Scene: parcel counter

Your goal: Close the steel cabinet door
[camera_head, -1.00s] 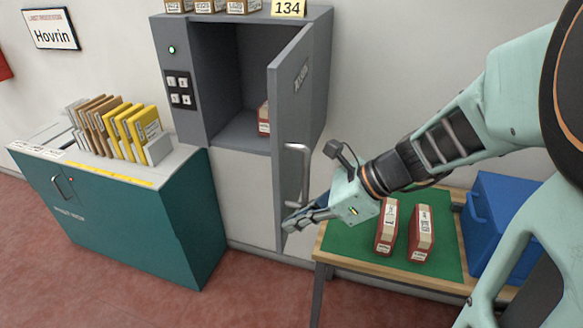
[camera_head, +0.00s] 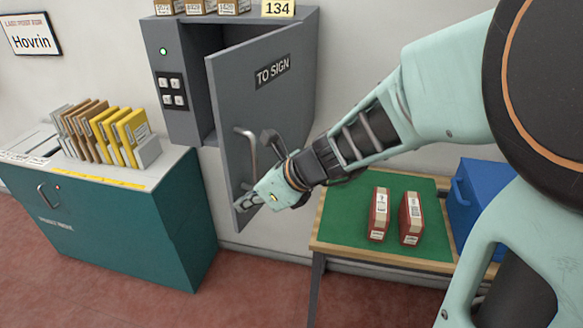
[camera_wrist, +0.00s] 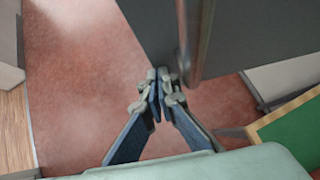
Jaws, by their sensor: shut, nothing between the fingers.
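The steel cabinet (camera_head: 178,118) is grey and hangs on the wall. Its door (camera_head: 262,110), marked "TO SIGN", stands partly open, with a dark gap on its left showing the inside. The door has a silver bar handle (camera_head: 247,155) near its lower free edge. My gripper (camera_head: 243,204) is shut and empty, at the outer face of the door near the bottom edge, just below the handle. In the wrist view the closed fingertips (camera_wrist: 165,80) are at the door's dark panel (camera_wrist: 228,35); whether they touch it I cannot tell.
A teal counter (camera_head: 130,225) with yellow and brown envelopes (camera_head: 100,135) stands at left. A table with a green mat (camera_head: 340,215) holds two red boxes (camera_head: 379,213) and a blue bin (camera_head: 480,195) at right. Several small boxes and a "134" sign (camera_head: 278,9) sit on top of the cabinet.

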